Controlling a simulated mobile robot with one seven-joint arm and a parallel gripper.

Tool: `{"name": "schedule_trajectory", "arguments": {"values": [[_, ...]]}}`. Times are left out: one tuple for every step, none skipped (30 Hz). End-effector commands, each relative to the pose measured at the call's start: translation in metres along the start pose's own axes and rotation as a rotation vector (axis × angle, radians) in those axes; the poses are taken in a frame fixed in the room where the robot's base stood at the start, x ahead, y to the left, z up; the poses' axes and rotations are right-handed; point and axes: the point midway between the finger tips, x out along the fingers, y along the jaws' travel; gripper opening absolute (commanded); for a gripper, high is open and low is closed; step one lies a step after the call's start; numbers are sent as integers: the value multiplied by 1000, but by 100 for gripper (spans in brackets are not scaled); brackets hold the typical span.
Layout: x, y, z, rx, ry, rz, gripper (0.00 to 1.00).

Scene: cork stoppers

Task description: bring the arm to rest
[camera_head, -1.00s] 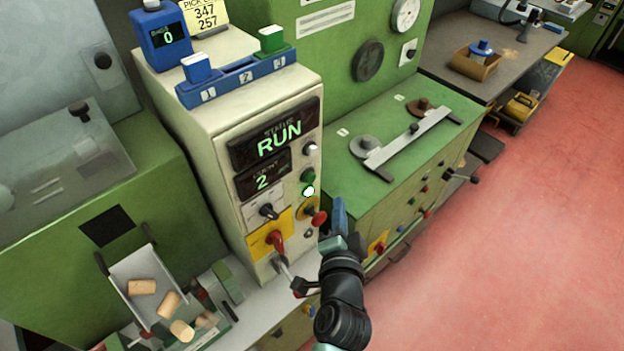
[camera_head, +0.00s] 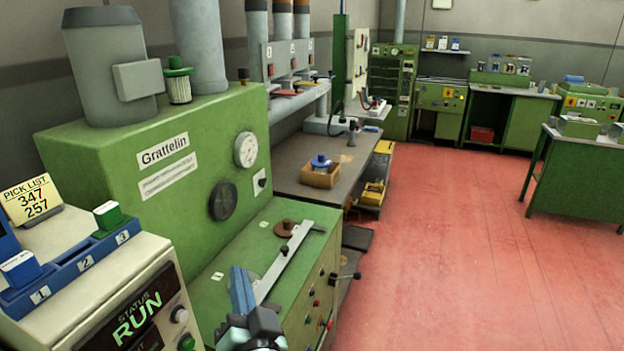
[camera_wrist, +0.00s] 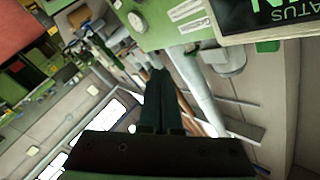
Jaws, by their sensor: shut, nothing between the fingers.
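My gripper (camera_head: 240,290) shows at the bottom middle of the head view, in front of the green machine's top. It is shut with nothing between its fingers. In the wrist view my gripper's dark fingers (camera_wrist: 160,80) lie together and point up the picture, with clear space around them. Most of my arm is out of the head view, below its lower edge.
The control box (camera_head: 115,290) with its green RUN display stands close on the left. The green Grattelin machine (camera_head: 160,225) and its lower bench (camera_head: 215,300) lie behind my gripper. Open red floor (camera_head: 470,260) spreads to the right.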

Motion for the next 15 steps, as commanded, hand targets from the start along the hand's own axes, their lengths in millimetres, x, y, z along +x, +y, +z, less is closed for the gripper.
{"name": "schedule_trajectory", "arguments": {"values": [[0, -20, -42, -78, 75, -24, 0], [-1, -30, -62, -122, 112, -33, 0], [-5, -44, -90, -182, 165, -41, 0], [-9, -54, -110, -226, 206, -46, 0], [-14, -65, -130, -270, 248, -49, 0], [-22, -79, -157, -328, 305, -51, 0], [-29, -89, -176, -370, 349, -51, 0], [-38, -100, -195, -412, 394, -49, 0], [-50, -114, -219, -466, 453, -44, 0], [-61, -124, -236, -505, 497, -38, 0], [-72, -133, -252, -542, 542, -31, 0], [-87, -145, -271, -587, 598, -20, 0], [-98, -153, -284, -617, 637, -12, 0], [-108, -160, -295, -645, 674, -3, 0], [-122, -169, -308, -677, 719, 10, 0]]}}
